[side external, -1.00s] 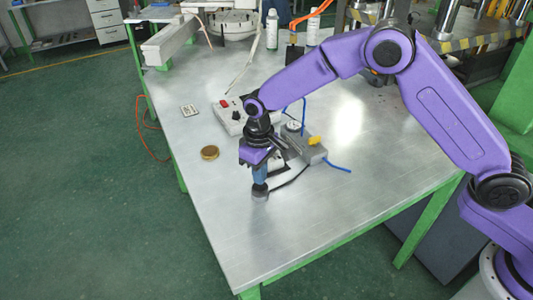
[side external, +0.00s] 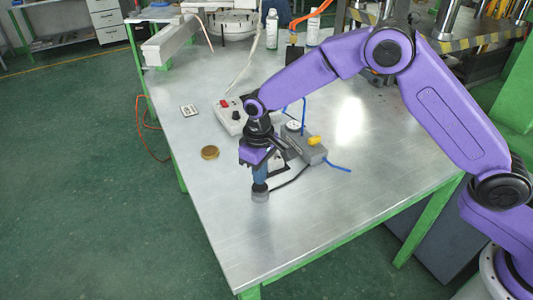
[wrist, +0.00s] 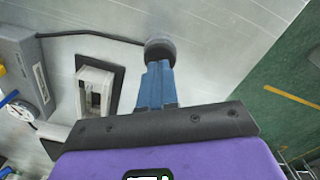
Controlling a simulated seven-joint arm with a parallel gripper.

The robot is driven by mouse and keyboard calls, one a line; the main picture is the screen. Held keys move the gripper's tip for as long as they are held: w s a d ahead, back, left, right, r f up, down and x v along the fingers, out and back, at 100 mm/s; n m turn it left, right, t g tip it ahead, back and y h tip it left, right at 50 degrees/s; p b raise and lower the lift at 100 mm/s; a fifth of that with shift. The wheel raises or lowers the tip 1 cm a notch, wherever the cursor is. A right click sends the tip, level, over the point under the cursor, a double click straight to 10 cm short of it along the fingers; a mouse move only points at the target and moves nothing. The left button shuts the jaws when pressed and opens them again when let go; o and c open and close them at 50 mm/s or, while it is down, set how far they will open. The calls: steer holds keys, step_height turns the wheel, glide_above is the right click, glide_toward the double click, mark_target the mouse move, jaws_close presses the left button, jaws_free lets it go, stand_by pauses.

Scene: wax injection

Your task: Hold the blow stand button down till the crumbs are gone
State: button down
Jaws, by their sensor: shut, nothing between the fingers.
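The button (side external: 260,195) is a dark round puck on the table, joined by a black cable to the grey blow stand (side external: 309,154), which has a yellow knob. My gripper (side external: 260,184) points straight down with its blue fingers shut and empty. Its tips meet the top of the button and appear to touch it; how far it is pressed I cannot tell. In the wrist view the fingertips (wrist: 158,64) overlap the near side of the button (wrist: 160,44). A pale block (wrist: 84,92) with an opening sits on a black pad beside the stand. I can make out no crumbs.
A white control box (side external: 229,117) with a red switch stands behind my gripper. A brass-coloured round tin (side external: 210,152) and a small pale square plate (side external: 189,110) lie to the left. Blue hoses run from the stand. The front of the table is clear.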

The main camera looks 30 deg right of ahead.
steer(key=shift+f, duration=0.4)
steer(key=shift+f, duration=0.75)
stand_by(1.6)
stand_by(0.7)
steer(key=shift+r, duration=2.65)
